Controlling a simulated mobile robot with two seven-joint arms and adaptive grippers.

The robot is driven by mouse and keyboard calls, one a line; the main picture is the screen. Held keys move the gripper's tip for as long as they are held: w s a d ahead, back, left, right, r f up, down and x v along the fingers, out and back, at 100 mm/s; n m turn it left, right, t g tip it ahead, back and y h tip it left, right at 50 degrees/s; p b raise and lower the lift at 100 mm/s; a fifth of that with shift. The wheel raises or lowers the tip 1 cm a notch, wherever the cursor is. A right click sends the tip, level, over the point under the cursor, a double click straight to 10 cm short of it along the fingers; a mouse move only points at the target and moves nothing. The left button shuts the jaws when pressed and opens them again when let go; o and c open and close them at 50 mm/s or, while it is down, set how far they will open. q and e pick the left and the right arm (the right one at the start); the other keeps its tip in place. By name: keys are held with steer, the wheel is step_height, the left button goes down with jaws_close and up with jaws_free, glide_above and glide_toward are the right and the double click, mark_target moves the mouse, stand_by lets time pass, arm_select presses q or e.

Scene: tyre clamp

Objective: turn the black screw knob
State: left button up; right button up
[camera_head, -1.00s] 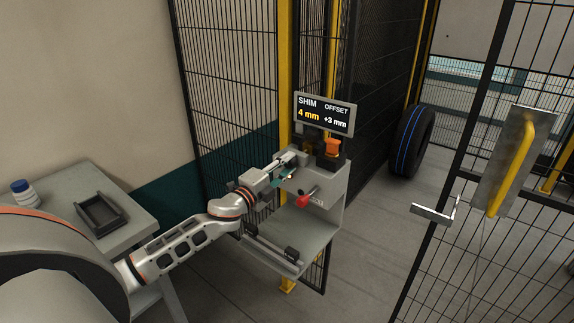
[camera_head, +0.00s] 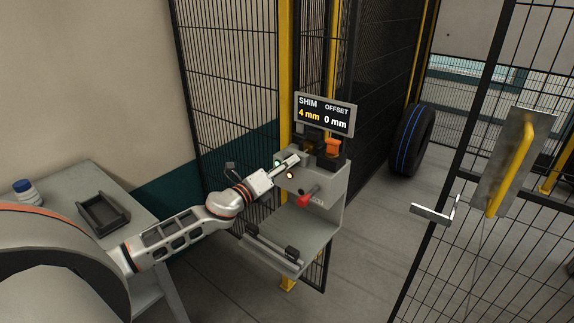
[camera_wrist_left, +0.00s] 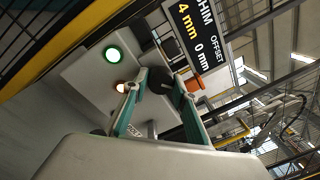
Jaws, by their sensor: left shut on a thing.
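The black screw knob (camera_wrist_left: 158,80) sits between the two teal-sided fingers of my left gripper (camera_wrist_left: 160,92) in the left wrist view. The gripper is shut on it. In the head view my left gripper (camera_head: 291,161) reaches the upper left of the grey clamp station (camera_head: 325,183) and hides the knob. The display (camera_head: 324,114) above the station reads SHIM 4 mm and OFFSET 0 mm; it also shows in the left wrist view (camera_wrist_left: 198,38). A green lamp (camera_wrist_left: 114,54) is lit on the panel, with a warm-white lamp (camera_wrist_left: 121,87) below it. My right gripper is out of view.
A red-tipped handle (camera_head: 303,201) sticks out below the gripper, above the station's grey shelf (camera_head: 309,232). An orange part (camera_head: 332,146) sits under the display. Mesh fencing (camera_head: 228,90) stands behind. A side table (camera_head: 135,228) holds a black tray (camera_head: 103,212).

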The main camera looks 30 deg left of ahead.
arm_select(q)
steer(key=shift+m, duration=0.3)
steer(key=o, duration=1.1)
steer(key=shift+s, duration=0.1)
steer(key=s, duration=0.4)
steer(key=s+a, duration=0.1)
steer(key=s, duration=0.6)
steer(key=shift+s+a+f, duration=0.35)
